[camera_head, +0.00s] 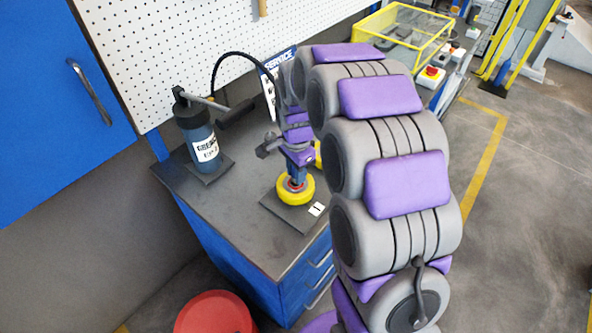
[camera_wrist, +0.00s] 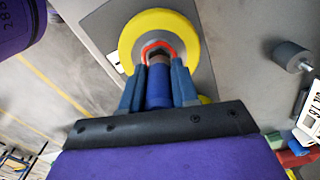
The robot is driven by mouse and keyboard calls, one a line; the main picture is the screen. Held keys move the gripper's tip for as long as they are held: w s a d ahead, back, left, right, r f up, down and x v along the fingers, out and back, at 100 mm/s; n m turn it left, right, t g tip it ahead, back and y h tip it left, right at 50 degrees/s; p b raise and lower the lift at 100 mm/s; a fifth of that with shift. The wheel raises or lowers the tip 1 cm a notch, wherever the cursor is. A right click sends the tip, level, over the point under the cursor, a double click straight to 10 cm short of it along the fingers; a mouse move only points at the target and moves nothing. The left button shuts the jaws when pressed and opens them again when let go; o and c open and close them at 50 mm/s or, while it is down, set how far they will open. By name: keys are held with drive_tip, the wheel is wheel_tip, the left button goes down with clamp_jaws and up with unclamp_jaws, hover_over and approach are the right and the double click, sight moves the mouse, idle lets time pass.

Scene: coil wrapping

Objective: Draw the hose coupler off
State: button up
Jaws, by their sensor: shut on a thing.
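My gripper (camera_wrist: 158,66) is shut on the hose coupler (camera_wrist: 158,90), a blue cylinder between its two blue-grey fingers. The coupler points at the centre of a yellow round fitting (camera_wrist: 132,45) with a grey face and a red ring (camera_wrist: 147,48). In the head view my gripper (camera_head: 297,175) is directly above the yellow fitting (camera_head: 283,190), which sits on a dark plate on the bench. The coupler's end is at the red ring; I cannot tell whether it is seated there. The black hose (camera_head: 240,55) arches from the grease pump (camera_head: 193,128) towards my wrist.
The grey bench top (camera_head: 235,210) is clear between pump and fitting. A white pegboard (camera_head: 150,50) and blue cabinet (camera_head: 55,110) stand behind. A red round bin (camera_head: 215,315) stands on the floor in front. A small grey cylinder (camera_wrist: 288,55) shows in the wrist view.

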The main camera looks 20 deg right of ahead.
drive_tip(key=shift+r, duration=0.15)
clamp_jaws()
drive_tip(key=shift+r+p, duration=1.05)
drive_tip(key=shift+r, duration=0.9)
